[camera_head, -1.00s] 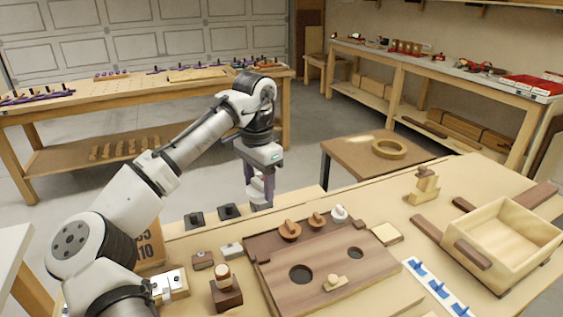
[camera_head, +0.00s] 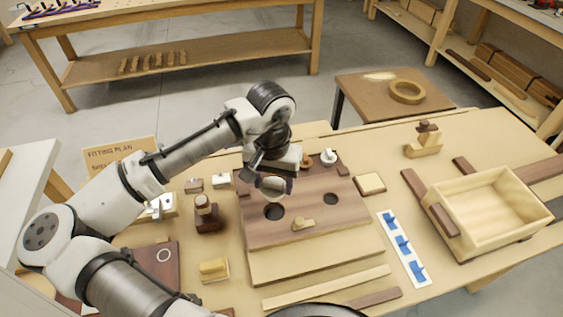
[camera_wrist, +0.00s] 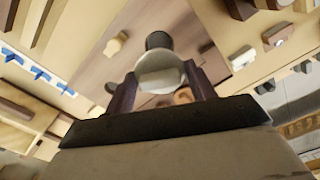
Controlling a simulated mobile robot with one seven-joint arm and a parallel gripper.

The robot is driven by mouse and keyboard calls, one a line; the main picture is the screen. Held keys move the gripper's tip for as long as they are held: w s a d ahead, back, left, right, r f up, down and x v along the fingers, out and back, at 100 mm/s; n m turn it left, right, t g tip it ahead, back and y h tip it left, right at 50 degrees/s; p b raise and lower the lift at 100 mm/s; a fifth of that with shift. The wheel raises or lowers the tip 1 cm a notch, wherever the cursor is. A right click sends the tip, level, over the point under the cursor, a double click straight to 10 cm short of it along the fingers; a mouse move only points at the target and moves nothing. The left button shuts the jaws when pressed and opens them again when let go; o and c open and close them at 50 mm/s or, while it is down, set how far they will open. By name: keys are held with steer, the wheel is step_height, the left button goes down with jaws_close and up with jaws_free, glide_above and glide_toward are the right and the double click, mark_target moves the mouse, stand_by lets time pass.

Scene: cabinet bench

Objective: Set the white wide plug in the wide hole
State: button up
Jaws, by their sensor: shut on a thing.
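My gripper (camera_head: 274,180) is shut on the white wide plug (camera_head: 272,189), a round pale piece held above the brown board (camera_head: 345,222). In the wrist view the plug (camera_wrist: 160,72) sits between the two dark fingers. The wide hole (camera_head: 274,212) is the larger, left one of two dark holes in the board. It shows just beyond the plug in the wrist view (camera_wrist: 158,40). The plug is apart from the hole, slightly behind it in the head view. The smaller hole (camera_head: 330,199) lies to the right.
A small wooden piece (camera_head: 303,225) lies on the board near the holes. A brown block (camera_head: 208,217) is left of the board, an open wooden box (camera_head: 490,215) right.

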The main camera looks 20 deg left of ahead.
steer(key=shift+s+f, duration=0.1)
steer(key=shift+f, duration=0.15)
step_height(320, 180, down, 4)
steer(key=b, duration=0.4)
steer(key=shift+f, duration=0.15)
steer(key=shift+f+b, duration=0.65)
steer(key=shift+f, duration=0.2)
steer(key=shift+f, duration=1)
stand_by(1.9)
steer(key=o, duration=1.3)
steer(key=shift+c, duration=0.2)
steer(key=shift+r+p, duration=3.3)
steer(key=shift+r, duration=0.5)
